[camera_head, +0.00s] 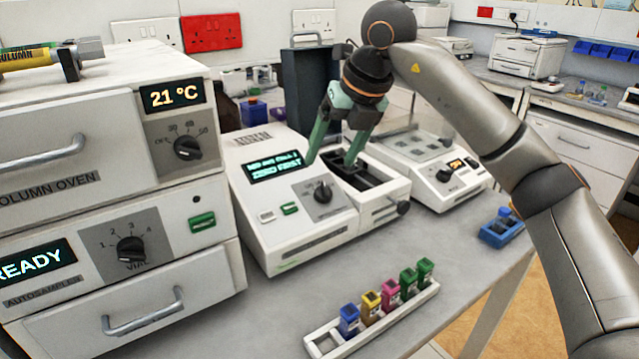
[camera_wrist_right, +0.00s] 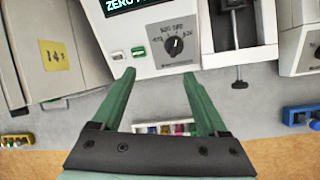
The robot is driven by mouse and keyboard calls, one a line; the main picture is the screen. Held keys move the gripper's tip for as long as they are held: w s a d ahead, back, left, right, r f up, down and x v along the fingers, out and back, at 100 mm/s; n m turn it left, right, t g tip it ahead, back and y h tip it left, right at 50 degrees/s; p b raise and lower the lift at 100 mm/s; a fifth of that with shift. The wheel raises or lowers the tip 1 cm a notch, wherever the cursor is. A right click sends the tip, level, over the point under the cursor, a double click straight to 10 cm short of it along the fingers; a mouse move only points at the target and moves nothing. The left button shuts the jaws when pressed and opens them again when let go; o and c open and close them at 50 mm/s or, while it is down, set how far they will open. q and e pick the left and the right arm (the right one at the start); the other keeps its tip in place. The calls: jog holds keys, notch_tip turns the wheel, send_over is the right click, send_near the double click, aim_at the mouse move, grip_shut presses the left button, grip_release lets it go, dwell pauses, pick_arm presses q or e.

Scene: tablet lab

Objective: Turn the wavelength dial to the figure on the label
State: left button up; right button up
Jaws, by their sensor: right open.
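The wavelength dial (camera_head: 322,192) is a black knob on the sloped grey panel of the white spectrophotometer (camera_head: 290,240). Its display (camera_head: 275,171) reads "ZERO FIRST" on the lower line. In the right wrist view the dial (camera_wrist_right: 174,45) shows with small figures around it, too small to read surely. My right gripper (camera_head: 328,163) has green fingers spread apart, empty, above and behind the dial. In the wrist view its fingertips (camera_wrist_right: 160,73) lie on both sides of the dial's line, apart from it. A yellow label (camera_wrist_right: 55,56) with blurred figures is at the left. My left gripper is out of view.
The sample compartment (camera_head: 372,180) stands open right of the dial, its dark lid (camera_head: 308,90) raised. A white rack (camera_head: 375,325) of coloured cuvettes stands in front. The column oven (camera_head: 90,140) and autosampler (camera_head: 165,270) are at left. Another instrument (camera_head: 425,165) is at right.

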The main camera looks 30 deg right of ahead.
aim_at(326, 188)
jog(key=shift+m+h, duration=0.3)
jog(key=shift+h, duration=0.2)
jog(key=x, duration=0.3)
jog(key=d+x, duration=0.1)
jog(key=x, duration=0.3)
jog(key=d+x, duration=0.1)
jog(key=x, duration=0.3)
jog(key=shift+w, duration=0.35)
grip_shut()
